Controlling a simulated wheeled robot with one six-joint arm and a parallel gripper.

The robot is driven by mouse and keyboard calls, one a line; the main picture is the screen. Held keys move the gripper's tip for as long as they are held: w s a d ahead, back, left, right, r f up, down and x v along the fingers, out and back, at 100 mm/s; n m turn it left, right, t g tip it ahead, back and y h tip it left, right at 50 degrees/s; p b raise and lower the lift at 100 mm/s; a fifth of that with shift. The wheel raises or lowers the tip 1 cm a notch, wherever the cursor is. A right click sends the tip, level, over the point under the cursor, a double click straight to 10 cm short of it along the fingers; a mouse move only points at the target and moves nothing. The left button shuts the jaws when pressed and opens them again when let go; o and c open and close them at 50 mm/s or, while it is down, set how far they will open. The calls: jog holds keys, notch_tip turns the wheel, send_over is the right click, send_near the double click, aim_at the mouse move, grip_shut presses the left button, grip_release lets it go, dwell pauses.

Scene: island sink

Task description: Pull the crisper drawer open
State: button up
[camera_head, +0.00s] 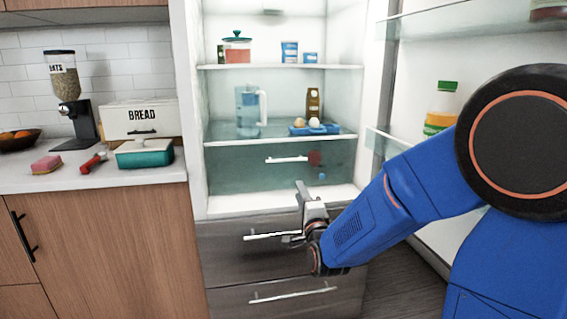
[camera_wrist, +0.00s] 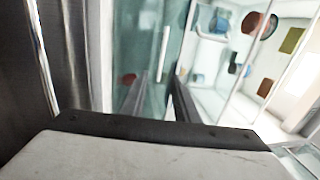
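The crisper drawer (camera_head: 240,172) is the see-through, greenish bin below the lowest glass shelf of the open fridge, and it looks shut. Its pale bar handle (camera_head: 287,159) runs across the upper front, and it also shows in the wrist view (camera_wrist: 164,50) as a light bar on the glass. My gripper (camera_head: 301,188) points upward below and in front of the handle, apart from it. In the wrist view, my two dark fingers (camera_wrist: 160,95) stand apart with nothing between them. A red item and a small blue item show through the crisper's right side.
Two grey lower drawers (camera_head: 250,265) with bar handles lie below, close to my wrist. The open fridge door (camera_head: 412,80) with a bottle (camera_head: 441,110) is at right. A counter (camera_head: 90,175) with a bread box (camera_head: 140,118) is at left.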

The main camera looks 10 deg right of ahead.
send_near(276, 152)
jog(key=w+d, duration=0.1)
jog(key=w+d+f, duration=0.1)
jog(key=w+d, duration=0.1)
jog(key=shift+w+d+f, duration=0.1)
jog(key=shift+w+d, duration=0.1)
jog(key=shift+w, duration=0.05)
dwell(0.5)
grip_shut()
